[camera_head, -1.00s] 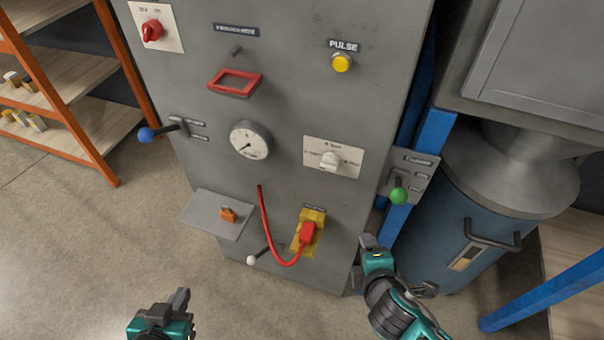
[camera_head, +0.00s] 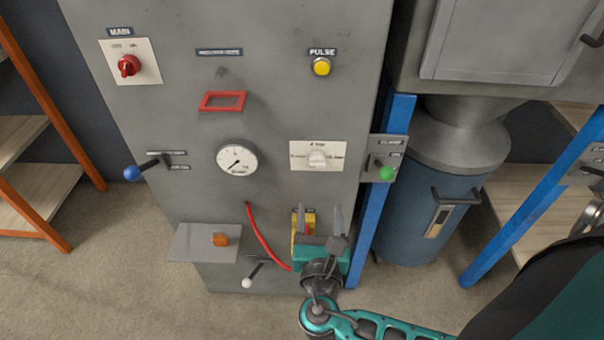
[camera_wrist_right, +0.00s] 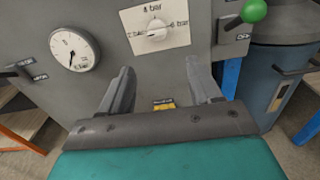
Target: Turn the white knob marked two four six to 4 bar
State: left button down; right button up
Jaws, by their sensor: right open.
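The white knob (camera_head: 317,158) sits on a white plate (camera_head: 300,148) on the grey cabinet front. In the right wrist view the knob (camera_wrist_right: 157,29) shows on its plate, with a "4 bar" mark above and "6 bar" at its right; the left mark is partly legible. The pointer direction is too small to tell. My right gripper (camera_head: 320,220) is open and empty, its fingers pointing up below the knob and apart from it. In the right wrist view its two fingers (camera_wrist_right: 163,90) stand spread below the plate. My left gripper is out of the head view.
A round gauge (camera_head: 237,160) is left of the knob. A green-ball lever (camera_head: 386,173) is close at its right. A red cable (camera_head: 262,238) hangs at lower left of my right gripper, partly hidden by it.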

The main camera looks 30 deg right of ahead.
aim_at(317, 167)
jog(key=x, duration=0.8)
jog(key=r+x, duration=0.1)
jog(key=x, duration=0.3)
jog(key=shift+w+d, duration=0.15)
jog(key=shift+w, duration=0.2)
jog(key=shift+c, duration=0.4)
jog(key=c, duration=1)
jog(key=shift+o, duration=0.2)
jog(key=shift+h, duration=0.3)
jog(key=shift+b, duration=0.3)
